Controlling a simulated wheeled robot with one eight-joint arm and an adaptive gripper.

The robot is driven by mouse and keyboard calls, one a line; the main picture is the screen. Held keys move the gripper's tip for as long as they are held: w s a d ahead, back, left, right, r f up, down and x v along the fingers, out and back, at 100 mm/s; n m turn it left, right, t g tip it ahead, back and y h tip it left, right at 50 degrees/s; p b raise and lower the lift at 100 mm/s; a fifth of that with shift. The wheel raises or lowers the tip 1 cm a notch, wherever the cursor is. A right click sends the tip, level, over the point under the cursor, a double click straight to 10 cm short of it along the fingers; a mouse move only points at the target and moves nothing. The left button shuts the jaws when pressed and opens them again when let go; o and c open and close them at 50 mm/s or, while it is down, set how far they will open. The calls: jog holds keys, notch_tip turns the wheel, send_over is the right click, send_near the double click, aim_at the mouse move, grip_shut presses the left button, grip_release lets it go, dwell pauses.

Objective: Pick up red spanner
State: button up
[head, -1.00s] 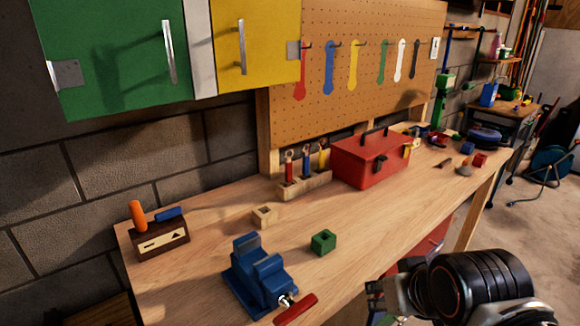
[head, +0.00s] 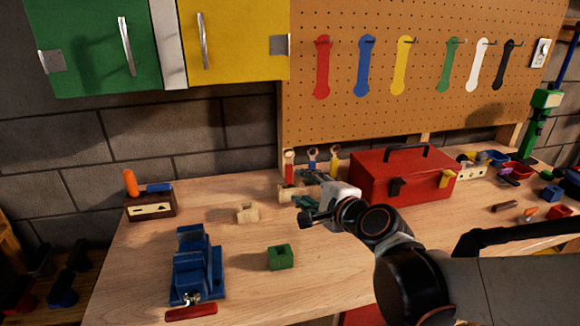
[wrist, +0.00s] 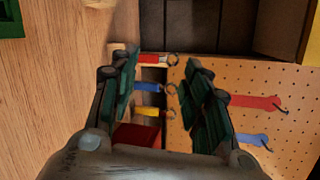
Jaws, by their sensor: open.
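The red spanner (head: 289,168) stands upright in a wooden holder (head: 287,193) at the back of the bench, left of a blue spanner (head: 312,156) and a yellow spanner (head: 334,162). My gripper (head: 303,190) is open and empty in front of the holder and hides part of it and the blue spanner's lower part. In the wrist view the red spanner (wrist: 151,58) lies near the line between the open fingertips (wrist: 160,62), beyond them. The blue spanner (wrist: 146,87) and yellow spanner (wrist: 147,111) show between the fingers.
A red toolbox (head: 368,180) stands close to the right of the holder. A pegboard (head: 425,90) with coloured tool shapes and hooks rises behind. A blue vise (head: 196,265), green block (head: 280,257) and small wooden block (head: 246,212) are at the left. Cabinets (head: 235,40) hang above.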

jog(key=w+a+f+m+t, duration=0.2)
jog(key=w+m, duration=0.3)
jog(key=m, duration=0.3)
jog(key=m+t+h+p, duration=0.1)
jog(key=m+t+h, duration=0.15)
jog(key=m, duration=0.65)
send_near(290, 170)
jog(key=p+x, duration=0.2)
jog(key=p, duration=0.1)
jog(key=p+x, duration=0.2)
jog(key=p, duration=0.1)
jog(key=shift+w+a, duration=0.3)
jog(key=shift+w+a+f, duration=0.1)
jog(key=shift+w+a, duration=0.1)
jog(key=shift+w, duration=0.5)
jog(key=shift+b+x, duration=0.65)
jog(key=shift+x, duration=1.7)
jog(key=shift+d, duration=0.2)
grip_shut()
